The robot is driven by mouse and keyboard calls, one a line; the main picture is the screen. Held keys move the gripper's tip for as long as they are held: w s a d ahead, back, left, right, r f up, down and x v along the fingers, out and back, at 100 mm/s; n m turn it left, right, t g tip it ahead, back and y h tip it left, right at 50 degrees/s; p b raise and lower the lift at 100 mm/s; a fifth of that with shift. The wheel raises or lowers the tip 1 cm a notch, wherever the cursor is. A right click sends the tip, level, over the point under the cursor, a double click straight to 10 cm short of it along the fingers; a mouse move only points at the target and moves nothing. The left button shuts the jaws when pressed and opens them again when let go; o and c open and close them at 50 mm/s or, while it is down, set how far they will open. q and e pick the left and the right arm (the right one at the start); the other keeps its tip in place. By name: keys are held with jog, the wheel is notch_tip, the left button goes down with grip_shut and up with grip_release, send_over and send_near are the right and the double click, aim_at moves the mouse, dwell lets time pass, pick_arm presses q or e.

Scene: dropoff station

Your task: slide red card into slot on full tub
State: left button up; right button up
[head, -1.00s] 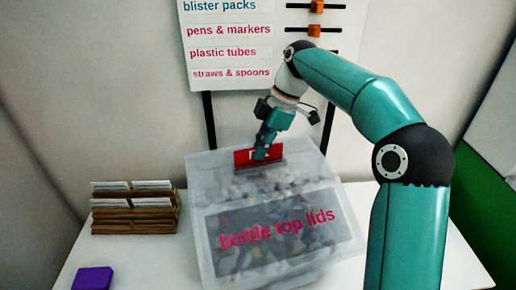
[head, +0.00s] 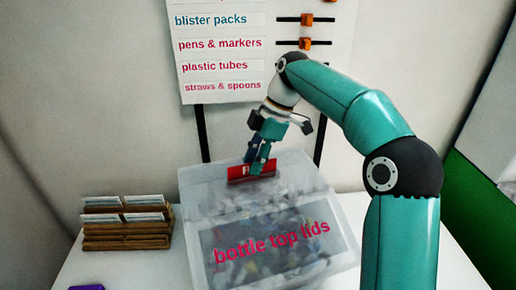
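The tub (head: 190,207) is a translucent box full of small lids, labelled "bottle top lids", on a white table. The red card (head: 238,175) stands upright at the slot in the tub's lid, towards the back, with its upper part showing. Its lower edge is hard to make out. My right gripper (head: 259,164) is just over the card, with its two teal fingers spread apart and their tips close to the card's upper part. The fingers cover part of the card. My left gripper is not in view.
A wooden rack (head: 127,242) with several white cards stands left of the tub. A purple object (head: 87,287) shows at the bottom left edge. A sign board (head: 222,57) with sliders rises behind the tub. White table (head: 190,270) is bare between rack and tub.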

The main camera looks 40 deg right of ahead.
jog(key=v, duration=0.6)
jog(key=shift+r, duration=0.3)
jog(key=shift+d, duration=0.15)
